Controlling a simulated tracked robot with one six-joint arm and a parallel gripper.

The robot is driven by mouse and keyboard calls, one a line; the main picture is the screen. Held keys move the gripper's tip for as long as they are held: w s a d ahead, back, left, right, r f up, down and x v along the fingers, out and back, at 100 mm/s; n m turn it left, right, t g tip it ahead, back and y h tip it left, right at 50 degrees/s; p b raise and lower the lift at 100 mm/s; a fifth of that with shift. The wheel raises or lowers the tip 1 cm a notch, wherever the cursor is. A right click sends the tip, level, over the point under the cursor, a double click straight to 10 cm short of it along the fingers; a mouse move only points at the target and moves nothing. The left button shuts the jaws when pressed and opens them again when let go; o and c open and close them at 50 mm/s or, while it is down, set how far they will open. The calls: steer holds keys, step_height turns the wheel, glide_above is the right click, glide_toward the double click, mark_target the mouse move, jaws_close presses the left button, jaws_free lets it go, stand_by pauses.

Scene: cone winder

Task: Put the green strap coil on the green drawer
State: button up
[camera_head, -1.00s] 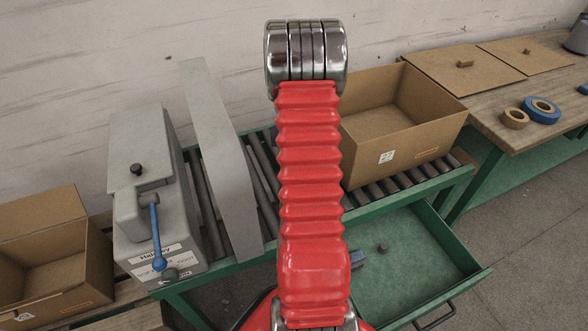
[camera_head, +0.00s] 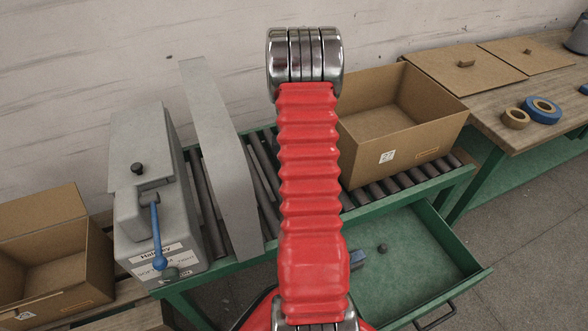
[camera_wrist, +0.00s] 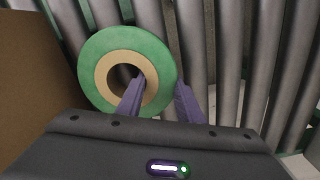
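The green strap coil (camera_wrist: 94,61) has a tan core and shows at the upper left of the wrist view, over the grey rollers. My gripper (camera_wrist: 161,80) has two purple fingers, set apart. The left fingertip lies over the coil's core hole and the right finger lies along its right outer edge, so the coil's right wall is between them. I cannot tell whether they press on it. The green drawer (camera_head: 402,268) is pulled open under the conveyor in the head view. My red arm hides the coil and gripper there.
A cardboard box (camera_head: 425,140) stands on the roller conveyor, right of my arm. A grey upright plate (camera_head: 222,160) and a grey machine (camera_head: 150,190) with a blue crank are to the left.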

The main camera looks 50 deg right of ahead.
steer(key=o, duration=0.4)
steer(key=shift+c, duration=0.2)
step_height(320, 180, up, 12)
stand_by(0.5)
stand_by(0.4)
